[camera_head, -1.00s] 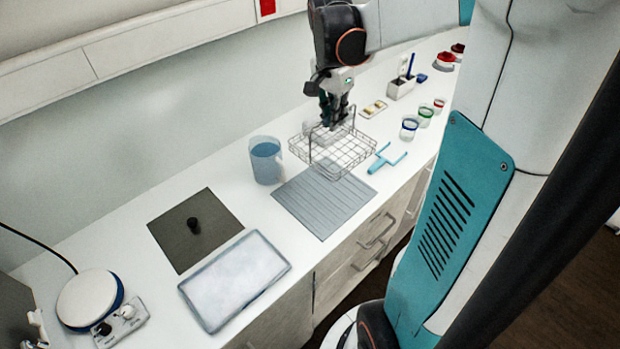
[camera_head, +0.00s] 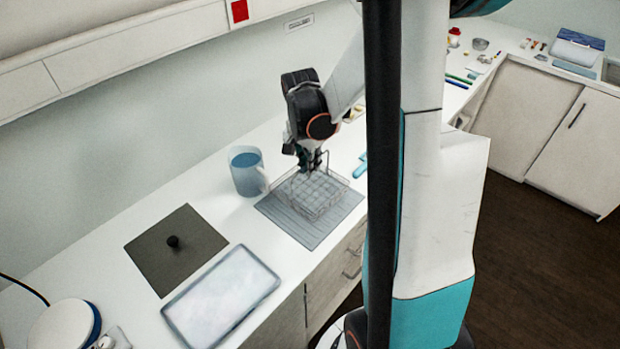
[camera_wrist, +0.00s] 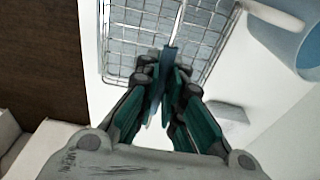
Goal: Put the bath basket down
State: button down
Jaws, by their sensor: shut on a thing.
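The bath basket (camera_head: 325,194) is a shallow wire basket with a tall wire handle. In the head view it is over the grey ribbed mat (camera_head: 286,222); I cannot tell whether it touches the mat. My gripper (camera_head: 310,170) is above the basket with its fingers pointing down. In the wrist view my gripper (camera_wrist: 168,92) is shut on the basket's handle, and the wire mesh of the basket (camera_wrist: 140,45) spreads beyond the fingertips. The fingers hide part of the handle.
A blue jug (camera_head: 247,172) stands close to the left of the basket; it also shows in the wrist view (camera_wrist: 297,38). A dark plate with a black knob (camera_head: 173,242) and a pale tray (camera_head: 222,303) lie nearer. A light blue tool (camera_head: 361,165) is partly hidden.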

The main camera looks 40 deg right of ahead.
send_over(310, 190)
jog(key=shift+f+b, duration=0.45)
jog(key=shift+f, duration=1.8)
jog(key=shift+f, duration=0.2)
jog(key=c, duration=1.8)
grip_release()
jog(key=shift+o, duration=0.4)
jog(key=shift+r, duration=0.1)
jog(key=r+p, duration=0.1)
jog(key=r, duration=0.3)
jog(key=a+r, duration=0.1)
jog(key=r, duration=0.3)
jog(key=r+p, duration=0.1)
jog(key=r, duration=0.3)
jog(key=shift+a+p, duration=0.2)
jog(key=shift+p, duration=0.1)
